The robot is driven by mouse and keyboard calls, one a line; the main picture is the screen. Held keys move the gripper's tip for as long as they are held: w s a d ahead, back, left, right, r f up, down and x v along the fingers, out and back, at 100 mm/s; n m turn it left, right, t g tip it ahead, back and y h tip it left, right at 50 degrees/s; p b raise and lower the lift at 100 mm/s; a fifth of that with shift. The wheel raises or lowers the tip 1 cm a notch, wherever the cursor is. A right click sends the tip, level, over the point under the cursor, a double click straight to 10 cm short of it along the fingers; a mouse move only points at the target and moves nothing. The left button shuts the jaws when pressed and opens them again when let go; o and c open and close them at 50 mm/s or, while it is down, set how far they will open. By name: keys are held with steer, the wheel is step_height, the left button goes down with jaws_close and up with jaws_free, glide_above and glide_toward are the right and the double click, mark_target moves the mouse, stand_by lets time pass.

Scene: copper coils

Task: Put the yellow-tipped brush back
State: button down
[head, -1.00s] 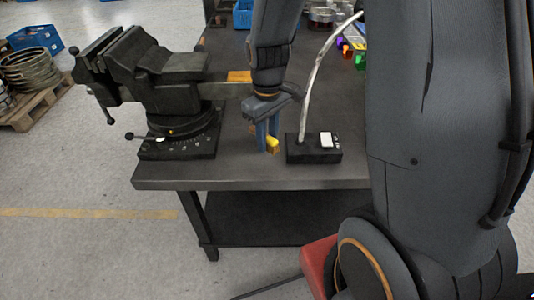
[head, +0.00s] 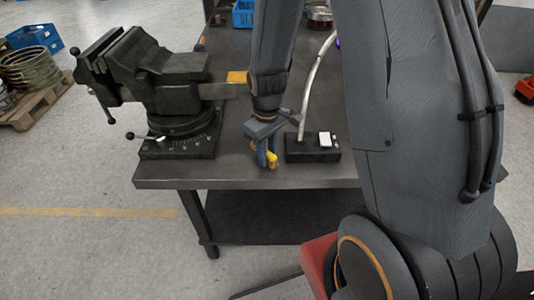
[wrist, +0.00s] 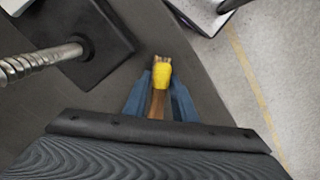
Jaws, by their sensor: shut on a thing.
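The yellow-tipped brush (wrist: 161,76) shows in the wrist view between the two blue fingers of my gripper (wrist: 160,92). Its yellow band and pale end stick out beyond the fingertips, and its wooden handle runs back between the fingers. My gripper is shut on it. In the head view my gripper (head: 267,158) points down low over the front edge of the workbench, and the yellow part of the brush (head: 271,160) shows at the fingertips. The rest of the brush is hidden there. I cannot tell whether the brush touches the bench top.
A black box (head: 313,149) with a flexible metal stem stands just right of my gripper. A large vise (head: 165,90) stands on the left of the workbench (head: 230,172). A blue crate (head: 243,14) is at the back. Coils on a pallet (head: 28,75) lie on the floor at left.

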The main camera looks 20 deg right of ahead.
steer(key=c, duration=1.5)
jaws_free()
steer(key=shift+o, duration=0.2)
step_height(320, 180, up, 12)
steer(key=b, duration=0.2)
steer(key=s+f+m, duration=0.1)
steer(key=s+m, duration=0.4)
steer(key=s, duration=0.5)
steer(key=shift+s+d+t, duration=0.35)
steer(key=shift+s+t, duration=0.05)
